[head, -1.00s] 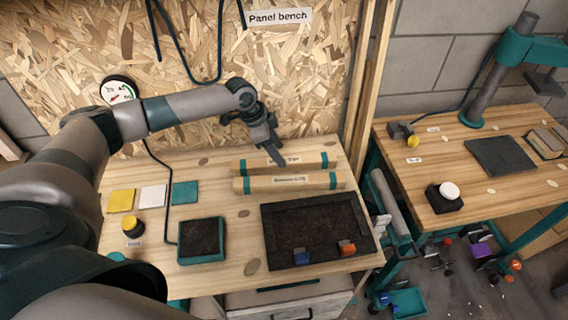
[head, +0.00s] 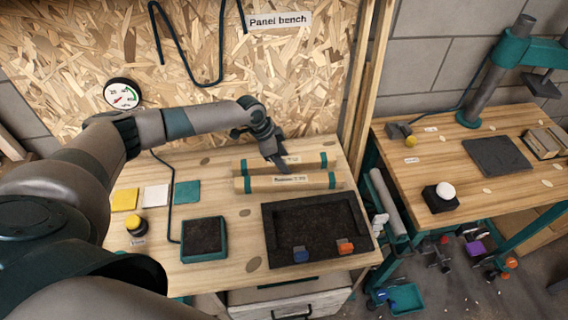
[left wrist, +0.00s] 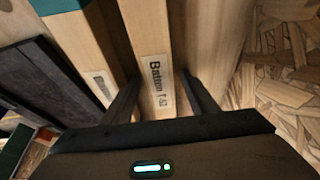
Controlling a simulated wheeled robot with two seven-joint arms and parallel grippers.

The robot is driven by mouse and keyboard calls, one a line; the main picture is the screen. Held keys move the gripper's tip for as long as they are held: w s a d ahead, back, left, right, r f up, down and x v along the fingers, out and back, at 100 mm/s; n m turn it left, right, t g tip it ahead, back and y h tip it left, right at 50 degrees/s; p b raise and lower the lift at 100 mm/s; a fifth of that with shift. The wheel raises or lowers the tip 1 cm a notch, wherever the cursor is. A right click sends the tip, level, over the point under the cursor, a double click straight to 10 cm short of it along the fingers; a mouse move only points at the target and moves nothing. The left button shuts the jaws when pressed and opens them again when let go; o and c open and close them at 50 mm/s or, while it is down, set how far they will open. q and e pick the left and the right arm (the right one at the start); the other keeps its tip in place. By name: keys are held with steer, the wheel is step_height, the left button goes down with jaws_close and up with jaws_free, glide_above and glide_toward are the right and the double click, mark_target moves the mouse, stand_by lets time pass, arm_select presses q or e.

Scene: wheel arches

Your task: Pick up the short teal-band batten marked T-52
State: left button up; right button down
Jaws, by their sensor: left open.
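The batten marked T-52 (head: 310,159) is the back one of two wooden battens with teal end bands on the panel bench. Its label "Batten T-52" shows in the left wrist view (left wrist: 158,82). My left gripper (head: 281,163) is open over it, pointing down. In the left wrist view my left gripper's fingers (left wrist: 160,97) stand on either side of this batten by its label; I cannot tell whether they touch it. The front batten (head: 262,184) lies parallel and closer to me; its teal end shows in the left wrist view (left wrist: 58,5). My right gripper is not in view.
A dark tray (head: 312,222) with blue and orange pieces stands in front of the battens. A smaller teal-edged tray (head: 204,258) is left of it. A chipboard wall (head: 230,100) rises close behind the battens.

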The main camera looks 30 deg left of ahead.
mark_target(291, 159)
arm_select(q)
steer(key=shift+c, duration=0.7)
steer(key=c, duration=1.2)
steer(key=shift+r, duration=0.1)
